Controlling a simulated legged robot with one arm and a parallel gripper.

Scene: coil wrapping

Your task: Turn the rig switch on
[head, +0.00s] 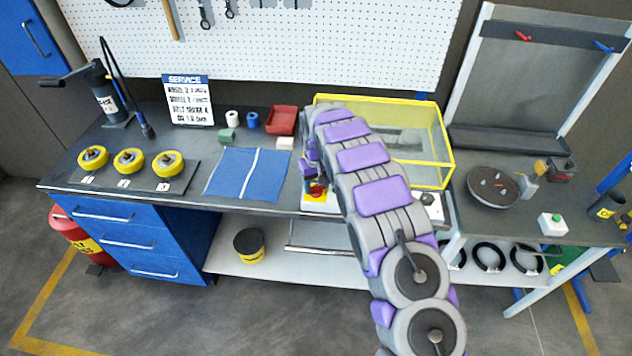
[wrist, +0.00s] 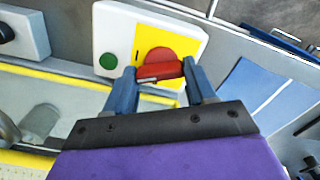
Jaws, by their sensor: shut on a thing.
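The rig switch is a white box (wrist: 118,28) with a yellow plate (wrist: 150,37), a red rotary handle (wrist: 160,70) and a green round button or lamp (wrist: 108,61). My gripper (wrist: 159,68) has its two blue fingers on either side of the red handle and is shut on it. The handle lies crosswise between the fingertips in the wrist view. In the head view the switch (head: 318,204) sits at the front edge of the bench, partly hidden by my arm. My gripper is mostly hidden there too.
A yellow-framed clear case (head: 448,150) stands behind and right of my arm. Another white box with a black knob (head: 433,205) is at the bench edge. A blue mat (head: 222,172) lies left. Yellow-ringed numbered items (head: 130,160) stand further left. A turntable (head: 493,186) is right.

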